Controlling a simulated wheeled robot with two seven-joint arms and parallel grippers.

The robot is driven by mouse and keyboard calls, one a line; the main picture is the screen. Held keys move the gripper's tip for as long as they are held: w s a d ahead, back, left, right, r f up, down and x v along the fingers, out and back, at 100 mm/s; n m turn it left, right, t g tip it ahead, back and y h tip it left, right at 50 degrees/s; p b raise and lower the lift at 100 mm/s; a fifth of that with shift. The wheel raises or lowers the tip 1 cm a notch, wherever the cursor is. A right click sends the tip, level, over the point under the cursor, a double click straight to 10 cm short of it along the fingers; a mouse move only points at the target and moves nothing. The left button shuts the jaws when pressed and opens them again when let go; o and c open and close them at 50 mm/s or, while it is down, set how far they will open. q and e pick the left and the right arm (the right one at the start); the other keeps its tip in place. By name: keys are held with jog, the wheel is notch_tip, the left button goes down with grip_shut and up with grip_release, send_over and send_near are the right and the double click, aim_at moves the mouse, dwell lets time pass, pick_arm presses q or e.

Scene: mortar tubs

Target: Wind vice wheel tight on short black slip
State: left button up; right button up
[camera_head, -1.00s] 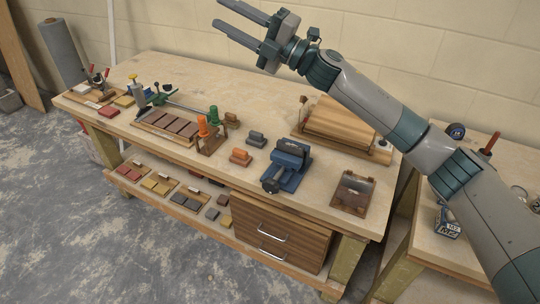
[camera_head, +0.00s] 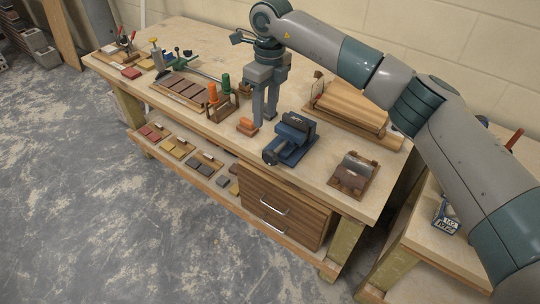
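The blue vice (camera_head: 291,143) stands near the front edge of the bench, right of the middle. Its dark round wheel (camera_head: 270,157) faces the front left. I cannot make out clearly whether a slip sits between the jaws. My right gripper (camera_head: 265,119) points straight down, left of and behind the vice, close to the bench top. Its two fingers are apart, with a gap between them. The spot where a small dark grey block stood is now behind or between the fingers, and I cannot make out the block. My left gripper is not in view.
A rack with orange and green handles (camera_head: 221,105) stands further left. Dark slips (camera_head: 204,169) lie on the lower shelf.

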aim_at(269, 151)
jog(key=shift+w+d+h, duration=0.2)
jog(key=shift+d+h, duration=0.2)
jog(key=shift+d, duration=0.15)
jog(key=shift+f, duration=0.1)
notch_tip(269, 151, down, 16)
jog(key=p, duration=0.6)
jog(key=shift+f, duration=0.55)
grip_shut()
